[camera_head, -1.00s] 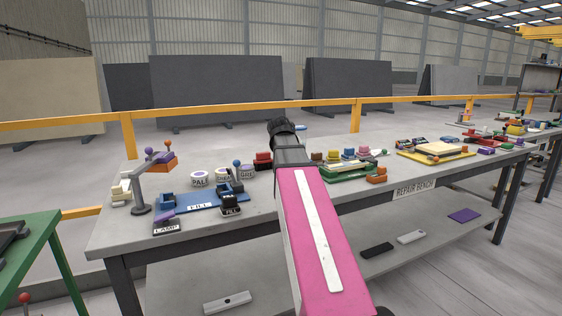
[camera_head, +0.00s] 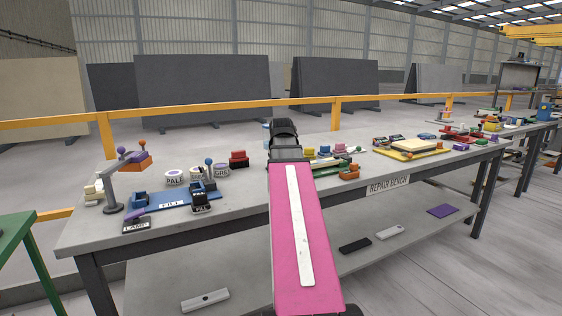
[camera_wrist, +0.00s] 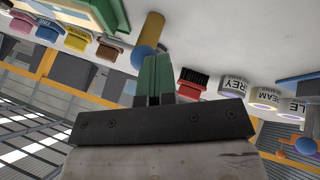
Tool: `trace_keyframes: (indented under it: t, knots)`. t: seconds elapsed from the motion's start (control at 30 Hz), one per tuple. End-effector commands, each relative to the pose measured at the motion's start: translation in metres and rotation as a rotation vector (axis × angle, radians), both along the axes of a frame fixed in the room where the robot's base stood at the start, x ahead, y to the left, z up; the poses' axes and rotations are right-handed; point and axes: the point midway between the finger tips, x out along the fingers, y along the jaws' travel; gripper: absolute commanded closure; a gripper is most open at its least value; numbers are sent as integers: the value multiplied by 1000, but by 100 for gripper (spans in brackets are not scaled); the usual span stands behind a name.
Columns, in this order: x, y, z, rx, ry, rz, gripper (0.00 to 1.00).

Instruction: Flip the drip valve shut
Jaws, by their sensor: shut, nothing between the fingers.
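No part in view is labelled as the drip valve, and I cannot tell for sure which one it is. In the wrist view a tan rod with a blue part (camera_wrist: 151,35) lies just beyond my fingertips, partly hidden by them; it may be the valve. I cannot tell whether they touch. My gripper (camera_wrist: 155,62) has green fingers, which are together and empty over the bench. In the head view my pink arm and dark wrist hide the fingers. A small blue piece (camera_head: 266,126) shows beside the wrist there.
The grey repair bench (camera_head: 92,231) bears a blue FILL tray (camera_head: 150,211), labelled cans (camera_head: 174,177), a lamp (camera_head: 115,190) and a red block or brush (camera_head: 238,160) left of my arm.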

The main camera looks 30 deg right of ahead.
Motion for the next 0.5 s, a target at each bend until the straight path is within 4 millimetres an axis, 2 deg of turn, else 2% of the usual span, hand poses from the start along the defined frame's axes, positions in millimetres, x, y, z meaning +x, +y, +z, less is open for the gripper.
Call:
trace_keyframes:
  t: [0.5]
  knots:
    - [22, -5, 1, -1, -3, 0, 100]
